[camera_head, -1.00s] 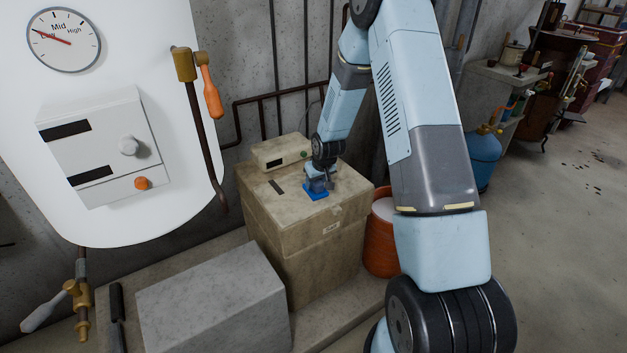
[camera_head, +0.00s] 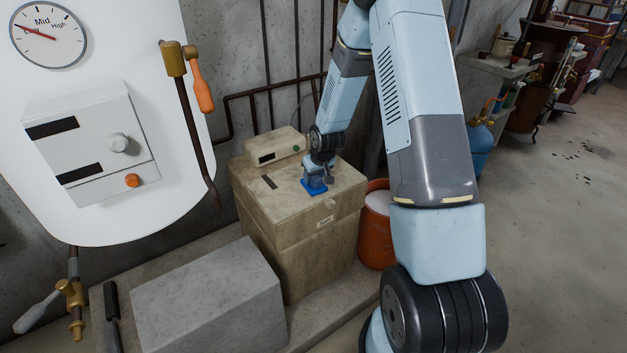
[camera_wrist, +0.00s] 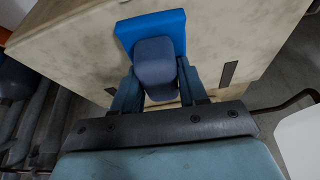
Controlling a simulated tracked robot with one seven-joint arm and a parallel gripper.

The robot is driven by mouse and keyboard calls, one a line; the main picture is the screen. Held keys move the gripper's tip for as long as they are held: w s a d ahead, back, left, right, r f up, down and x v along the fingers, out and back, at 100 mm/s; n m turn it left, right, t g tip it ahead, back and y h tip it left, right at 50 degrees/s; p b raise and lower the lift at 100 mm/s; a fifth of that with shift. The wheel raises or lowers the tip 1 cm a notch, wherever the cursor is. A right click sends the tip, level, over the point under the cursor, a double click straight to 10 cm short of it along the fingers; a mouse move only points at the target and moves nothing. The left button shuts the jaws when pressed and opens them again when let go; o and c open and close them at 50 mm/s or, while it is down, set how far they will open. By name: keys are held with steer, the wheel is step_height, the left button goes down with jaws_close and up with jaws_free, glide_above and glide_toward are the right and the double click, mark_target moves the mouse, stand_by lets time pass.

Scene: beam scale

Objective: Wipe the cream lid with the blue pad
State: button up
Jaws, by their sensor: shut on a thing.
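The cream lid (camera_head: 332,197) is the stained top of a boxy cream bin. The blue pad (camera_head: 313,188) lies flat against the lid, near its middle. It also shows in the wrist view (camera_wrist: 176,24), with a darker blue-grey grip block on it. My gripper (camera_head: 319,175) is shut on the pad's grip block from above. In the wrist view my gripper (camera_wrist: 158,88) has a finger on each side of the block. The part of the lid under the pad is hidden.
A small cream box with a dark display (camera_head: 273,147) stands at the lid's back edge, close to my gripper. A dark slot (camera_head: 269,182) marks the lid. An orange bucket (camera_head: 375,228) stands right of the bin, a grey block (camera_head: 207,303) in front. Pipes (camera_head: 270,93) run behind.

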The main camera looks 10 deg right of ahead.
steer(key=shift+w+r, duration=0.1)
steer(key=shift+r, duration=2.05)
steer(key=shift+r, duration=1.5)
